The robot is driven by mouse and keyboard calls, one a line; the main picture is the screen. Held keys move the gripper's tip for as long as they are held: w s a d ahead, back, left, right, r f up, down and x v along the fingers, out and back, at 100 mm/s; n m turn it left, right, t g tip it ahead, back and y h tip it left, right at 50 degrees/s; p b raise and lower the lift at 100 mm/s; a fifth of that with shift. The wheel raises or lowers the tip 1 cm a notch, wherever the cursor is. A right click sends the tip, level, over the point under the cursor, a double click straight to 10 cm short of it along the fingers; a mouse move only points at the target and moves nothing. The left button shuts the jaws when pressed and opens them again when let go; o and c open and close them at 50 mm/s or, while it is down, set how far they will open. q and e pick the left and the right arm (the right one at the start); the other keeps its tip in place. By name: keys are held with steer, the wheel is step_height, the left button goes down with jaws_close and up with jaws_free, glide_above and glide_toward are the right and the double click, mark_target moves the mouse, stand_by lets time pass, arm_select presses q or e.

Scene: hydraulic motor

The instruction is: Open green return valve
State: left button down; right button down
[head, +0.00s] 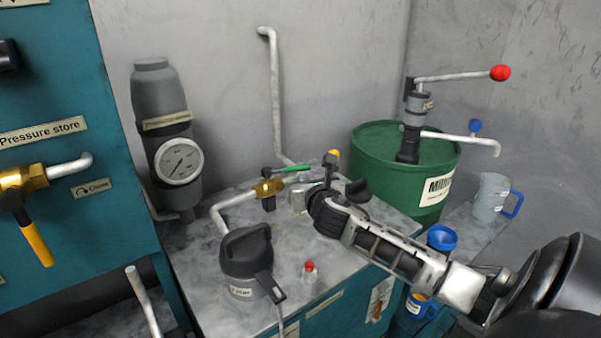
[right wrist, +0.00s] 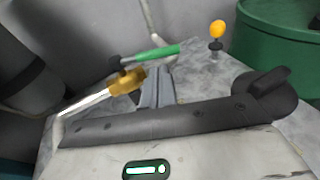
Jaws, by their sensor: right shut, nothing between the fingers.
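The return valve has a brass body (head: 268,188) on a pale pipe on the bench top. Its green handle (head: 292,168) points to the right, roughly in line with the pipe. In the right wrist view the green handle (right wrist: 152,53) extends right above the brass body (right wrist: 127,82). My right gripper (head: 298,198) comes in from the right, just right of the valve. Its grey fingers (right wrist: 155,85) are shut and empty, close below the green handle; I cannot tell whether they touch it. My left gripper is out of view.
A yellow-knobbed lever (right wrist: 217,30) stands close behind my right gripper. A black starter housing (head: 246,255) and a red-capped item (head: 310,272) are on the bench in front. A grey gauge cylinder (head: 165,130) stands left, a green drum (head: 375,145) with a pump right.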

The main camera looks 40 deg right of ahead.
mark_target(298, 169)
steer(key=x, duration=0.4)
steer(key=shift+w+d+f, duration=0.1)
steer(key=shift+w+d, duration=0.1)
steer(key=shift+w, duration=0.15)
steer(key=shift+w+d+f, duration=0.1)
steer(key=shift+w, duration=0.15)
